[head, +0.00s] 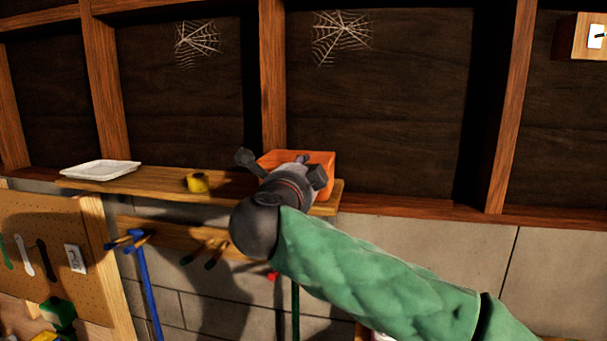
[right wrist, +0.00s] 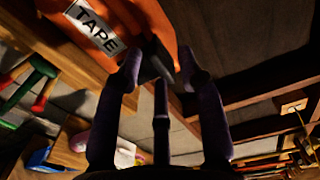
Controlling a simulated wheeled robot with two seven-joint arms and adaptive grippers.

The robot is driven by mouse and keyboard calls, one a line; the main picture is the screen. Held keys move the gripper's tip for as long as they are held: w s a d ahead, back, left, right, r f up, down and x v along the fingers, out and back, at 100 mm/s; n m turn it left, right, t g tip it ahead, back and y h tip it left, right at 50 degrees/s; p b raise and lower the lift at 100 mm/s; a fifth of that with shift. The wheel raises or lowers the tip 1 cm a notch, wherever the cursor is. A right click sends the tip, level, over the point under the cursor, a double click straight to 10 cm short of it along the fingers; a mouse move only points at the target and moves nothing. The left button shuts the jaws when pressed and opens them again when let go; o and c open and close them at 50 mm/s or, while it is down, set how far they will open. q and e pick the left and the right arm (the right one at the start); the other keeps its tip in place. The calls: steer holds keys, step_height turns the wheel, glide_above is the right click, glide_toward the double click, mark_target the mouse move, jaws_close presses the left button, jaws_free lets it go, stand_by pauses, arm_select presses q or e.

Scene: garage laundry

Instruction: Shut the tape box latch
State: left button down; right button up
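The orange tape box (head: 322,160) stands on the wooden shelf, partly hidden behind my right gripper. In the right wrist view the box (right wrist: 147,18) fills the top, tilted, with a white TAPE label (right wrist: 96,25). My right gripper (head: 281,168) is at the front of the box with its fingers spread. In the right wrist view the gripper (right wrist: 161,72) has a small dark grey piece (right wrist: 155,62) on the box's edge between its fingertips, perhaps the latch. I cannot tell whether the fingers touch it or whether the latch is shut. My left gripper is not in view.
The shelf (head: 150,183) also holds a yellow tape roll (head: 197,182) and a white tray (head: 100,170), left of the box. Tools hang below it, including a blue-handled one (head: 146,285). A pegboard (head: 85,232) stands at left. The wall right of the box is clear.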

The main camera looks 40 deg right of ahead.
steer(key=v, duration=1.2)
stand_by(0.5)
